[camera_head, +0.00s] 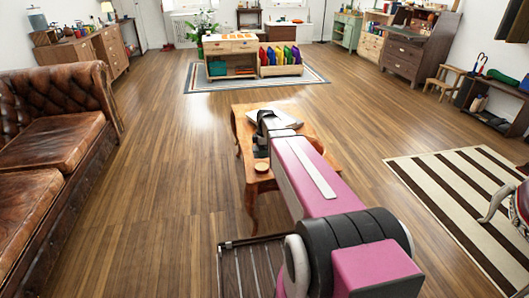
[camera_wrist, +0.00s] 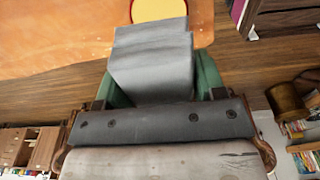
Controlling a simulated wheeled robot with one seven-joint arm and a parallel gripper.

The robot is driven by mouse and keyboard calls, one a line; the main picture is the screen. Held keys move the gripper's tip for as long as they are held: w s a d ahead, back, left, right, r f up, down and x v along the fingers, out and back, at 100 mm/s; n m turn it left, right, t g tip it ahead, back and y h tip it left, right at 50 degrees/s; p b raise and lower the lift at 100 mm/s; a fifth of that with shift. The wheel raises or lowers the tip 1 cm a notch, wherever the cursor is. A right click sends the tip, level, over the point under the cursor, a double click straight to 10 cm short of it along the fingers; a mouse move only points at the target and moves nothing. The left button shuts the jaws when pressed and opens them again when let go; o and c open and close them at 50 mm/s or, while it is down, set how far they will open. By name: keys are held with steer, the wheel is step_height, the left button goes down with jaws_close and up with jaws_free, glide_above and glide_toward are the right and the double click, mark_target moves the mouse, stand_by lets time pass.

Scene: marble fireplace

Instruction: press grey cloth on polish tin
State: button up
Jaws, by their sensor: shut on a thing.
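The grey cloth (camera_wrist: 152,62) is folded and fills the space between the dark green fingers of my gripper (camera_wrist: 155,88) in the wrist view. My gripper is shut on it. In the head view a small round tin (camera_head: 261,167) sits near the left front of the wooden table (camera_head: 308,122), beside my arm. My arm hides much of the tabletop there.
A brown leather sofa (camera_head: 55,135) stands at the left. A striped rug (camera_head: 450,195) lies on the floor at the right. A low cabinet (camera_head: 231,45) with colourful items stands on a rug behind the table. The wooden floor around the table is mostly clear.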

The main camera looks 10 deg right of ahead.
mark_target(261, 166)
steer(key=shift+d+f, duration=0.15)
steer(key=shift+f, duration=2.85)
steer(key=shift+f, duration=0.6)
steer(key=shift+r, duration=3.55)
steer(key=s+r+m, duration=0.5)
steer(key=r+m, duration=0.4)
steer(key=r, duration=0.2)
steer(key=s+r+m+t+h, duration=0.1)
steer(key=s+r+m, duration=0.5)
steer(key=r+m, duration=0.3)
step_height(261, 166, up, 2)
